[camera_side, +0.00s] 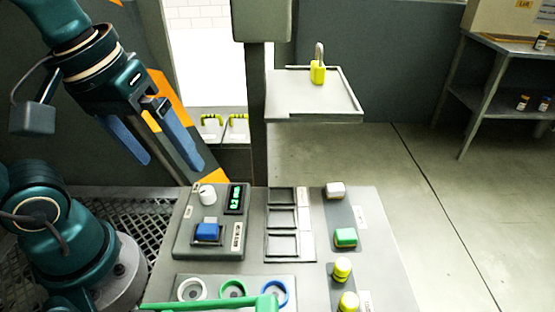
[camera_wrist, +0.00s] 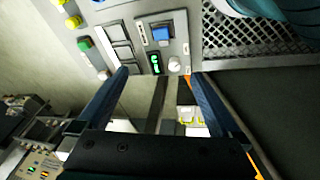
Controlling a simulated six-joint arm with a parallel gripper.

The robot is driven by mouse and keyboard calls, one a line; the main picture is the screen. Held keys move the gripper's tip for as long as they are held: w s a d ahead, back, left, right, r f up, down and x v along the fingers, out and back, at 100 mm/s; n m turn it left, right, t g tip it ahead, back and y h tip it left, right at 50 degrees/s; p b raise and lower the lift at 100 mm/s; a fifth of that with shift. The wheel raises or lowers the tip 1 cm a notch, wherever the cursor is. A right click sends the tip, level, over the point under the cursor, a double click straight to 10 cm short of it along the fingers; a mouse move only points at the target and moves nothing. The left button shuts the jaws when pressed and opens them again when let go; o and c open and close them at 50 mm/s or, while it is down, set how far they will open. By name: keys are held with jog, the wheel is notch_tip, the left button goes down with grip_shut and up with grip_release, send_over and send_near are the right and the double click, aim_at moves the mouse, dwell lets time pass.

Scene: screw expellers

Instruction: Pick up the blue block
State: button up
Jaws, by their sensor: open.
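The blue block (camera_side: 208,231) sits on the grey control panel at the left of the table in the side view, below a white knob (camera_side: 208,195) and a green-lit display (camera_side: 236,198). It also shows near the top of the wrist view (camera_wrist: 161,34). My gripper (camera_side: 156,148) is open and empty, up and to the left of the block and well apart from it. In the wrist view my gripper's two blue fingers (camera_wrist: 162,82) are spread wide, with nothing held between them.
Coloured rings (camera_side: 233,288) lie in front.

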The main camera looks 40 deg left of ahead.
jog(key=f+m, duration=0.1)
jog(key=f+m+t, duration=0.1)
jog(key=m, duration=0.1)
jog(key=f+m+t, duration=0.1)
jog(key=shift+w+a+m, duration=0.15)
jog(key=shift+w+m, duration=0.1)
jog(key=shift+m, duration=0.15)
jog(key=shift+w+r+m, duration=0.1)
jog(key=shift+w+m, duration=0.1)
jog(key=shift+m, duration=0.1)
jog(key=c, duration=0.3)
